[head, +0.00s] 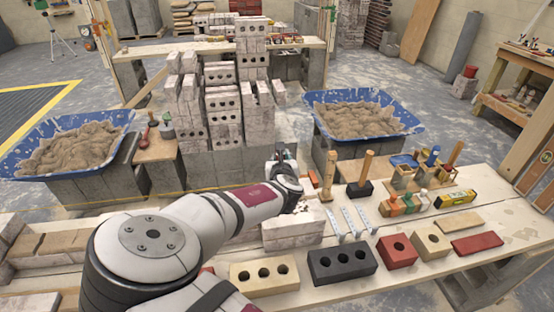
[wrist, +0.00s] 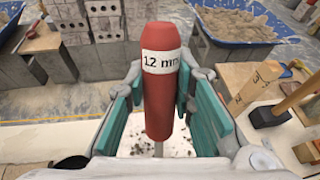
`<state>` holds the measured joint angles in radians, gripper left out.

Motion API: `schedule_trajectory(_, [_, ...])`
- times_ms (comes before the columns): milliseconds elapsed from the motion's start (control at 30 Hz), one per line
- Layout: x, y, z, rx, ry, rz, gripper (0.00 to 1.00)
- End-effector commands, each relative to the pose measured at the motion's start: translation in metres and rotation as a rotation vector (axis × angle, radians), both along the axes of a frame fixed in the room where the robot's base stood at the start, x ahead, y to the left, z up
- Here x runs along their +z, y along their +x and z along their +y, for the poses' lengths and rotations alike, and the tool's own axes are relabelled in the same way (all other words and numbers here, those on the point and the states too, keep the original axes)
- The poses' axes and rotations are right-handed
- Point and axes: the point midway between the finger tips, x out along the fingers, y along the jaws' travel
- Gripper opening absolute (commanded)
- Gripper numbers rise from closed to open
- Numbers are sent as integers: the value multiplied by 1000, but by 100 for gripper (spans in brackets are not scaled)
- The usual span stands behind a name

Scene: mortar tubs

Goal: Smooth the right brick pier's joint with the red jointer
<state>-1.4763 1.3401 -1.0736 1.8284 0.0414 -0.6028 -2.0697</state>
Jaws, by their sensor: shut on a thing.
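The red jointer's handle (wrist: 161,105), marked 12 mm, stands upright in the wrist view between the teal pads of my gripper (wrist: 160,80). My gripper is shut on it. In the head view my gripper (head: 284,160) is small and partly hidden by my wrist, near the whitish bricks (head: 293,231) at the bench's middle. The jointer's metal end is mostly hidden beneath the handle in the wrist view. A pale surface with dark crumbs (wrist: 150,138) lies below it. I cannot tell whether the jointer touches any joint, or which brickwork is the right pier.
Two blue tubs of mortar stand left (head: 65,143) and right (head: 362,114). Between them rise stacked perforated bricks (head: 222,103). On the bench right of my arm are metal tools (head: 352,221), a wooden-handled hammer (head: 362,176), bottles (head: 405,203) and several loose bricks (head: 342,262).

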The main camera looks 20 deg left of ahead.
Motion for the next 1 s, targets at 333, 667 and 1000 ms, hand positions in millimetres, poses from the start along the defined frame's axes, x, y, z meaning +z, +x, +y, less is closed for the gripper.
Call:
schedule_trajectory(333, [-1,10,-15,-2,-1,-1,0])
schedule_trajectory(667, [0,19,-31,-3,-1,-1,0])
schedule_trajectory(1000, [0,25,-40,-1,0,-2,0])
